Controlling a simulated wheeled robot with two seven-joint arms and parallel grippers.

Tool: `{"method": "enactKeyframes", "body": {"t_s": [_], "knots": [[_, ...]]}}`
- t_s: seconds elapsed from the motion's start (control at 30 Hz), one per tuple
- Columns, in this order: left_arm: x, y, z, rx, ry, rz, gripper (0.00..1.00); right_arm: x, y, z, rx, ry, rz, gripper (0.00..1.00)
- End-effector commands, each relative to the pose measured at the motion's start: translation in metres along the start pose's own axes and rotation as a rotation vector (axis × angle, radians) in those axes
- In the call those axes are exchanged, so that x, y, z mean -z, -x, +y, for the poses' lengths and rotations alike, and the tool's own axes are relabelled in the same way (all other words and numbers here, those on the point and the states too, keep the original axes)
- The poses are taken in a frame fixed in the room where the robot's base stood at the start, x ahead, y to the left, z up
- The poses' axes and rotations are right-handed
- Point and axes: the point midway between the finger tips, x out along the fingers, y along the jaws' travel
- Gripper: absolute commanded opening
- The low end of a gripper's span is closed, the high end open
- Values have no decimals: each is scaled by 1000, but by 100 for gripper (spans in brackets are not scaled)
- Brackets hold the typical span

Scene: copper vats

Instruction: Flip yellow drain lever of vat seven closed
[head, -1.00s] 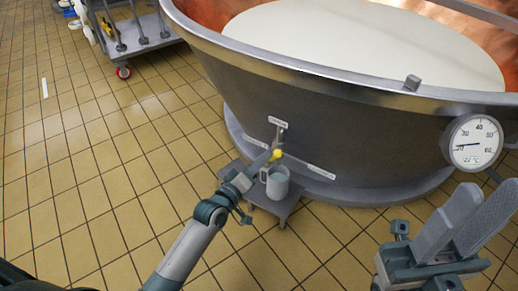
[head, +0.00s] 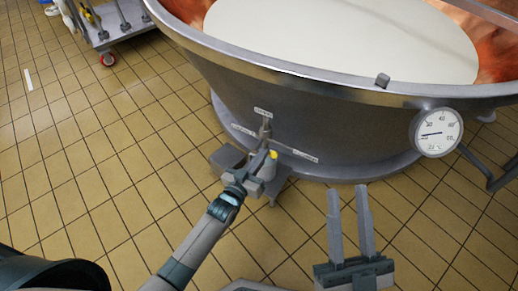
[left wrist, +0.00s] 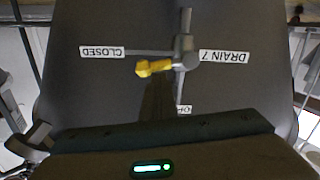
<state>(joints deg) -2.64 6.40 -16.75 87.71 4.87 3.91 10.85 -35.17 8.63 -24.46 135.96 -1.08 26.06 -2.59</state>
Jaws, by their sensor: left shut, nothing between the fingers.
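The yellow drain lever (head: 273,154) is on the steel wall of the vat (head: 330,125). In the left wrist view, the yellow lever (left wrist: 154,68) points left from its grey valve (left wrist: 187,52), just below the CLOSED label (left wrist: 102,52). A DRAIN 7 label (left wrist: 224,56) is to the right, and a third label (left wrist: 184,109), partly hidden, is below. My left gripper (head: 262,160) is shut and empty at the lever; its dark fingers (left wrist: 158,98) end just beneath the yellow part, and contact is unclear. My right gripper (head: 349,190) is open and empty, away from the vat.
A dial gauge (head: 436,133) juts out at the right. A wheeled cart (head: 120,28) stands at the upper left.

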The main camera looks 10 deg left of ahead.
Motion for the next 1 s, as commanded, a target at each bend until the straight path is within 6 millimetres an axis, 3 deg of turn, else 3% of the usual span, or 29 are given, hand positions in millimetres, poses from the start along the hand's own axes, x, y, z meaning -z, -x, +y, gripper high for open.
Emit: {"method": "enactKeyframes", "body": {"t_s": [0.4,1.0], "knots": [[-13,0,4,11,-210,-4,0,-23,9,-6,-3,-17,-146,31],[-14,0,3,13,-230,-5,0,-27,9,-5,-4,-17,-163,31]]}}
